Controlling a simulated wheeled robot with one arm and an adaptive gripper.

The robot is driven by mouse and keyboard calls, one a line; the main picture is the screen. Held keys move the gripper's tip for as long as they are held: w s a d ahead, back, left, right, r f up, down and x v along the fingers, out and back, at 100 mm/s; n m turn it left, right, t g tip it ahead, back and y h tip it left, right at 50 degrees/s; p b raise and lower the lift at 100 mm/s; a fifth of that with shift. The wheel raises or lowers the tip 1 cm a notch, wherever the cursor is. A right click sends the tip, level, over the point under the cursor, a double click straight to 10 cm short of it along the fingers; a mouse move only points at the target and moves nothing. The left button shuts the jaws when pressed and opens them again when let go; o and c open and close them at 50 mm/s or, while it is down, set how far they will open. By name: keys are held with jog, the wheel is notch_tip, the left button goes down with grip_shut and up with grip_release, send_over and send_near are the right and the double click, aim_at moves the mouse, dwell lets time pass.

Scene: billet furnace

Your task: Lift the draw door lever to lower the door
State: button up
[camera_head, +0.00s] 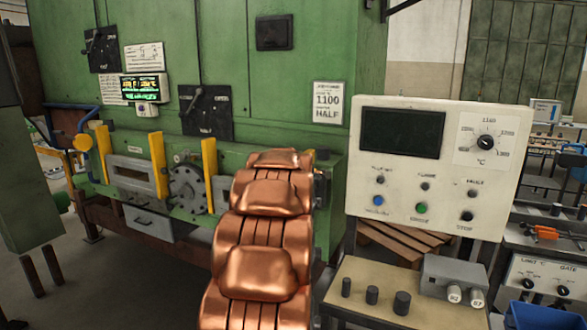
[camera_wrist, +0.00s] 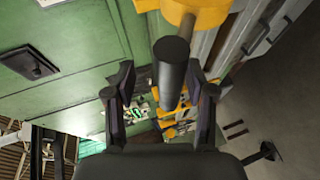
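In the wrist view, a dark round bar (camera_wrist: 171,72), apparently the lever's grip, stands out from a yellow mount (camera_wrist: 197,8) at the top. My gripper (camera_wrist: 165,85) shows its two black fingers spread apart, one on each side of the bar. Gaps show between the bar and both fingers, so it is not clamped. I cannot tell how deep the bar sits between them. In the head view my gripper and this bar are not visible; a copper-coloured jointed body, likely my arm, covers that part of the furnace front. The door itself is not clearly seen.
The green furnace (camera_head: 230,60) carries two black lever panels, one upper left (camera_head: 103,50) and one at centre (camera_head: 206,112). Yellow posts (camera_head: 158,165) stand along its front rail. A white control box (camera_head: 368,190) stands right, above a small table (camera_head: 352,275). Floor is open at lower left.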

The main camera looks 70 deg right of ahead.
jog(key=shift+w+f, duration=0.15)
jog(key=shift+w, duration=0.25)
jog(key=shift+a, duration=0.1)
jog(key=v, duration=1.2)
dwell(0.8)
